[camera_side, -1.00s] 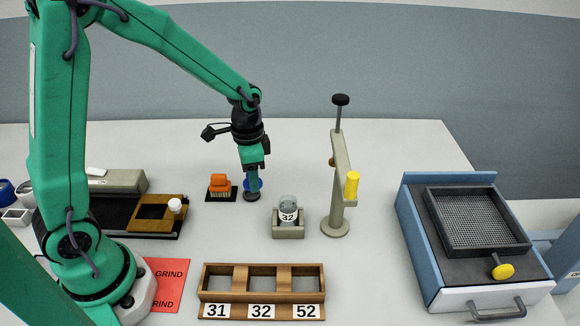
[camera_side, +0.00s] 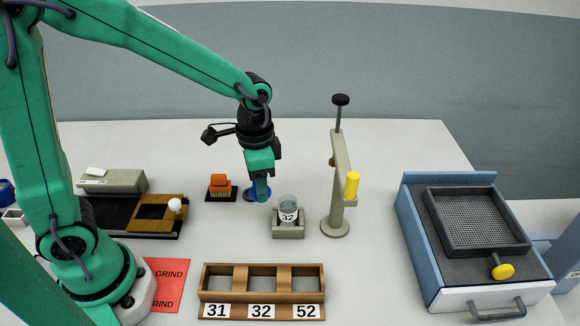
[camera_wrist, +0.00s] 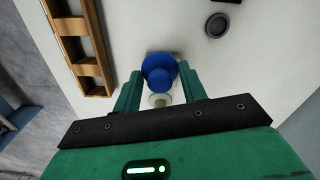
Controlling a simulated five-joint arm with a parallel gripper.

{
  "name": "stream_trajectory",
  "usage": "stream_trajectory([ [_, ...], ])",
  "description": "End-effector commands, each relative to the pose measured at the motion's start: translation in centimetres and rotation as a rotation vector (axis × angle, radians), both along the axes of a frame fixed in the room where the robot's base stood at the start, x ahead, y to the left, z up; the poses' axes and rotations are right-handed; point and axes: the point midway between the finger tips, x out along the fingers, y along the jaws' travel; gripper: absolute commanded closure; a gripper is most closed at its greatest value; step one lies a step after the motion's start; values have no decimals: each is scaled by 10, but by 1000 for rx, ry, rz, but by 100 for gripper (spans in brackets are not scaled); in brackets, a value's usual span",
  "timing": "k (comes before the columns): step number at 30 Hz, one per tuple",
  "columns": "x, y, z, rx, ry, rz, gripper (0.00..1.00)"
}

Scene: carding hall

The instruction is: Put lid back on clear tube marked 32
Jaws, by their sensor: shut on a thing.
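My gripper (camera_side: 262,195) is shut on a blue lid (camera_wrist: 160,72), which sits between the fingertips in the wrist view. In the side view the lid shows only partly around the fingers. The clear tube marked 32 (camera_side: 288,209) stands upright in a small grey holder (camera_side: 288,233), with no lid on its top. My gripper is a little left of the tube, and the lid is apart from it. In the wrist view a pale round shape (camera_wrist: 160,100), which appears to be the tube, shows partly below the lid.
A grey stand with a yellow handle (camera_side: 352,185) rises right of the tube. A wooden rack (camera_side: 262,283) marked 31, 32 and 52 lies in front. An orange brush (camera_side: 220,183) sits to the left. A dark round disc (camera_wrist: 217,24) lies on the table. A blue-sided sieve box (camera_side: 470,235) stands far right.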

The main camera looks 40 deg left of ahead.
Motion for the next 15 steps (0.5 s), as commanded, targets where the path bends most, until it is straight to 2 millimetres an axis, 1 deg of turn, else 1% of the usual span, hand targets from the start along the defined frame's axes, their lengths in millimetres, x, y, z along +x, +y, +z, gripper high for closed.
stream_trajectory([
  [10,1,0,0,0,0,0,79],
  [15,9,-6,6,0,-1,-1,79],
])
